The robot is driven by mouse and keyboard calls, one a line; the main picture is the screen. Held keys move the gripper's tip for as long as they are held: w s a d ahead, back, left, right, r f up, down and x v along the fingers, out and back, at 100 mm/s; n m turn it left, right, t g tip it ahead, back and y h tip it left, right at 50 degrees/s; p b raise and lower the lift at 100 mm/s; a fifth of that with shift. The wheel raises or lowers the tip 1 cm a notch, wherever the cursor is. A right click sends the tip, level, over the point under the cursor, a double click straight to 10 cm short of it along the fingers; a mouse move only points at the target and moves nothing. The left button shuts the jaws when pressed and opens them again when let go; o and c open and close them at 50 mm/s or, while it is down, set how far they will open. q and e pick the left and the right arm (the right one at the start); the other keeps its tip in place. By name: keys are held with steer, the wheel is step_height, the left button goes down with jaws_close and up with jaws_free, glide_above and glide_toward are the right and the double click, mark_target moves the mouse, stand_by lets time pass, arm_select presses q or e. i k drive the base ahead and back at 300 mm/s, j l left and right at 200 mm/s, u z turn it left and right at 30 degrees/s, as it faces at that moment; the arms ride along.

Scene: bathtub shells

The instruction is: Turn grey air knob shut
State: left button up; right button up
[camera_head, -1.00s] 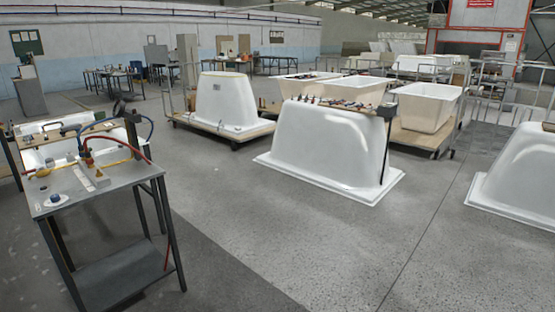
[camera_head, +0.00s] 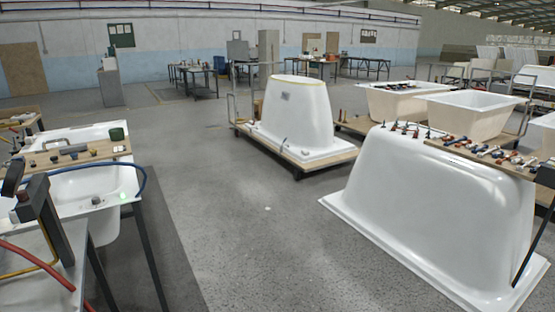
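I cannot make out a grey air knob for certain. The grey metal work table (camera_head: 75,236) is cut off at the lower left edge. A dark upright post (camera_head: 48,222) stands at it, with a red hose (camera_head: 35,263), a yellow hose (camera_head: 40,250) and a blue hose (camera_head: 138,178) nearby. Most of the table top is outside the picture. Neither of my grippers is in view.
A white tub (camera_head: 72,190) with a wooden board (camera_head: 112,153) across it stands behind the table. An upturned white shell (camera_head: 425,205) stands at the right, and another (camera_head: 294,112) on a trolley (camera_head: 300,158). Grey floor (camera_head: 235,225) between is clear.

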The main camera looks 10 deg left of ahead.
mark_target(95, 200)
steer(key=i+j+u, duration=0.1)
steer(key=i+u, duration=0.25)
steer(key=i, duration=0.2)
steer(key=i+u, duration=0.35)
steer(key=i, duration=0.15)
steer(key=i+l+u, duration=0.35)
steer(key=i, duration=0.2)
steer(key=i+l+u, duration=0.35)
steer(key=i, duration=0.15)
steer(key=j, duration=0.1)
